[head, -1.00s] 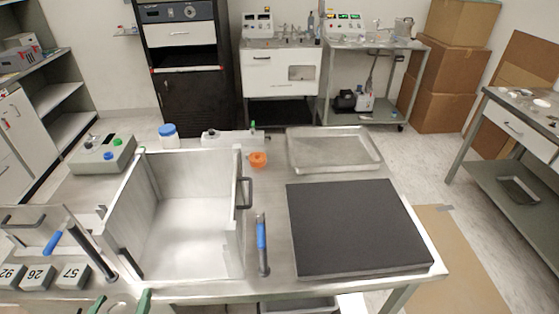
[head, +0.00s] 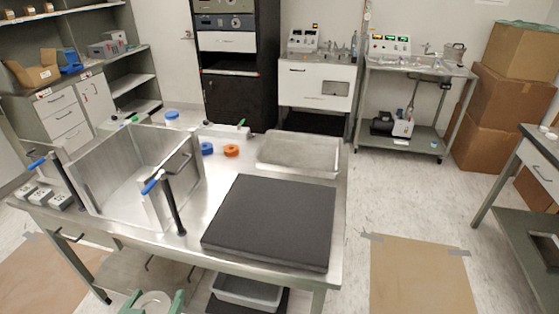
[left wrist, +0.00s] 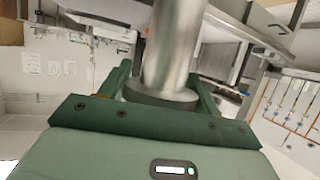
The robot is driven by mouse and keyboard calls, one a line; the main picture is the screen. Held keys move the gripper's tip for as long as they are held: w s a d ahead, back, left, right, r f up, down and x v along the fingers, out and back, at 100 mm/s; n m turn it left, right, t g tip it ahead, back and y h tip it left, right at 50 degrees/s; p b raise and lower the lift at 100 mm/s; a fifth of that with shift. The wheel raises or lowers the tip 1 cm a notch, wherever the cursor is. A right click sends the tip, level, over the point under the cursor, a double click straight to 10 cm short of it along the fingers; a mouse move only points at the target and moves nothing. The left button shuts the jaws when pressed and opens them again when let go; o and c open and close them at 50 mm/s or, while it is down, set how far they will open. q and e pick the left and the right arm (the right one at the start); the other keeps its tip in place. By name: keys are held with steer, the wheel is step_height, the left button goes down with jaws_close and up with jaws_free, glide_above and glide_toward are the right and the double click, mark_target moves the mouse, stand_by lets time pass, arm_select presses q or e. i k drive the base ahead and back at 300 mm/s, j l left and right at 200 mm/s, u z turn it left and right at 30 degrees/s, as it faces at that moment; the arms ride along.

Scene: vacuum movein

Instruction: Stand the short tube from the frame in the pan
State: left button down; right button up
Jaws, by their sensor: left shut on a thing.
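My left gripper (head: 152,300) is at the bottom edge of the head view, in front of the table, with its green fingers around a round metal end. In the left wrist view the fingers are shut on a silver metal tube (left wrist: 174,45), which has a wider rim at the gripper; its far end is cut off. A shallow metal pan (head: 298,170) lies at the back right of the table, well away from the gripper, and looks empty. I cannot make out a frame for the tube. My right gripper is not in view.
On the steel table (head: 195,250) stand an open metal box (head: 95,205) with upright blue-handled clamps and a thick black slab (head: 275,222), in front of the pan. Blue and orange rings (head: 231,151) lie left of the pan.

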mark_target(316, 159)
steer(key=l+u, duration=0.3)
steer(key=l, duration=1.95)
steer(key=i+l+u, duration=0.25)
steer(key=i+l, duration=0.8)
